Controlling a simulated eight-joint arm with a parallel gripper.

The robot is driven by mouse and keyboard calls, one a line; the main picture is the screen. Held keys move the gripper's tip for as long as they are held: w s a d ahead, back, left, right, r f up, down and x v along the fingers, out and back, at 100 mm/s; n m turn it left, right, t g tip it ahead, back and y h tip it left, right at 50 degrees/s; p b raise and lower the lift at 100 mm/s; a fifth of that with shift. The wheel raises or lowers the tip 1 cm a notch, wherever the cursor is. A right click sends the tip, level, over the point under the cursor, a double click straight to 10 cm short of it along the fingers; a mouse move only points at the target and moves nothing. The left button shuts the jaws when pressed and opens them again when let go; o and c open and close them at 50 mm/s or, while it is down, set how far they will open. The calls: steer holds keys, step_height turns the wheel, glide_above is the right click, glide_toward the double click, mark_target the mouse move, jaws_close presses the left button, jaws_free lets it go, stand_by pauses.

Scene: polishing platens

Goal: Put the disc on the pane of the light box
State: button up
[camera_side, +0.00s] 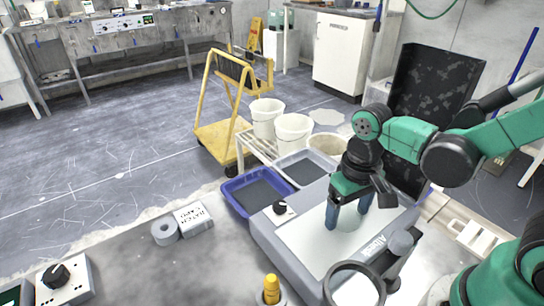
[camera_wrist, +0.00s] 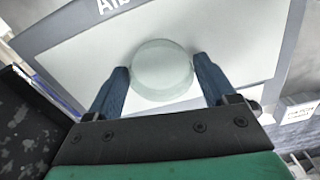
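The disc (camera_wrist: 162,66) is round, pale and translucent. In the wrist view it sits between the fingertips of my gripper (camera_wrist: 161,68), with a blue finger against each side. My gripper (camera_side: 349,217) also shows in the side view, pointing down over the pale pane (camera_side: 312,238) of the grey light box (camera_side: 277,238). There the disc is faint between the fingers, low over the pane or on it; I cannot tell whether it touches. The pane (camera_wrist: 95,62) fills much of the wrist view around the disc.
A black knob (camera_side: 280,207) stands on the light box's left corner. A ring magnifier (camera_side: 354,284) stands at its front right. A blue tray (camera_side: 257,191) and a grey tray (camera_side: 303,168) lie behind. A grey roll (camera_side: 165,232) and a labelled block (camera_side: 194,219) are at left.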

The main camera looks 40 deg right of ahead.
mark_target(348, 213)
steer(key=shift+o, duration=1.1)
steer(key=shift+r, duration=0.1)
step_height(348, 213, up, 12)
steer(key=f+t, duration=0.1)
steer(key=w+d+f+n+t, duration=0.1)
steer(key=t, duration=0.1)
steer(key=w+f+t, duration=0.1)
steer(key=t, duration=0.1)
steer(key=shift+w+d+f, duration=0.15)
steer(key=shift+d, duration=0.2)
steer(key=shift+w+d+f+n+t, duration=0.1)
steer(key=shift+w+n+t, duration=0.1)
steer(key=shift+t, duration=0.35)
steer(key=shift+w+d+f+n+t, duration=0.1)
steer(key=shift+w+n+t, duration=0.1)
steer(key=shift+t, duration=0.35)
